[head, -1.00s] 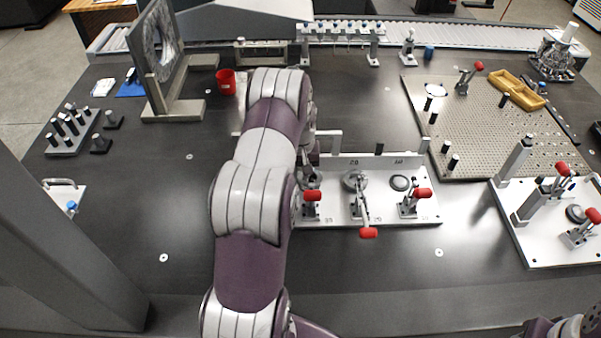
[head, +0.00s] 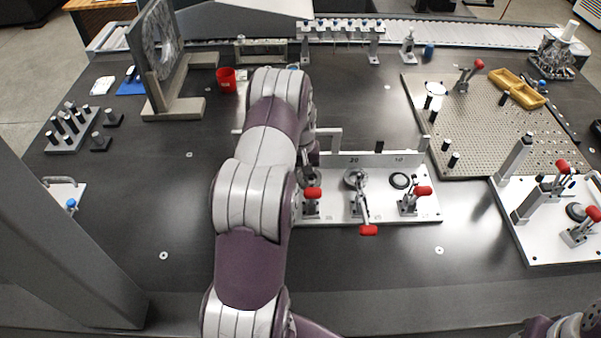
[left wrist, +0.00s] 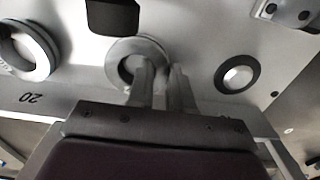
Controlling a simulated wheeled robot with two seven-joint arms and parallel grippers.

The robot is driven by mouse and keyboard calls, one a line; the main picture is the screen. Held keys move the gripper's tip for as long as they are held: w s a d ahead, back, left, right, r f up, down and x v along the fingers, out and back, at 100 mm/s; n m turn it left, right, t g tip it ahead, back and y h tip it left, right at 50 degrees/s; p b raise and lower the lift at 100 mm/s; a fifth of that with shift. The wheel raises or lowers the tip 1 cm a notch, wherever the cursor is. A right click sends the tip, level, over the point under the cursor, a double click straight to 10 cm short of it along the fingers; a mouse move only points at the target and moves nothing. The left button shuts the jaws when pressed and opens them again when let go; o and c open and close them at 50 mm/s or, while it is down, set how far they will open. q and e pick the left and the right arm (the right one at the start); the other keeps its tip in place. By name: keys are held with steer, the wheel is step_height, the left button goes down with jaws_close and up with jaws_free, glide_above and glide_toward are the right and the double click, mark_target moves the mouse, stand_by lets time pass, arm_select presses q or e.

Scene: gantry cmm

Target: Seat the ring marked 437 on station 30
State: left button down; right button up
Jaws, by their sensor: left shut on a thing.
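My left gripper (left wrist: 165,92) is shut on the rim of a grey metal ring (left wrist: 127,48) in the left wrist view, one finger at its bore and one outside. No number is readable on this ring. A black round seat with a pale centre (left wrist: 237,73) lies on the white plate right of the fingers, apart from the held ring in this view. It appears to be station 30, though its label is hidden. Another metal ring (left wrist: 28,50) sits at station 20; it also shows in the head view (head: 355,178). My left arm hides most of its gripper in the head view.
The white station plate (head: 385,213) carries red-handled clamps (head: 312,193) along its front. Station 10 (head: 400,181) is a bare black seat. A perforated plate (head: 480,130) stands at right, a red cup (head: 227,79) behind left. Dark table is clear in front.

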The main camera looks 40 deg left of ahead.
arm_select(q)
steer(key=shift+f, duration=0.1)
steer(key=c, duration=0.9)
jaws_free()
steer(key=shift+s, duration=0.1)
steer(key=shift+c, duration=0.2)
steer(key=shift+f, duration=0.1)
step_height(320, 180, up, 13)
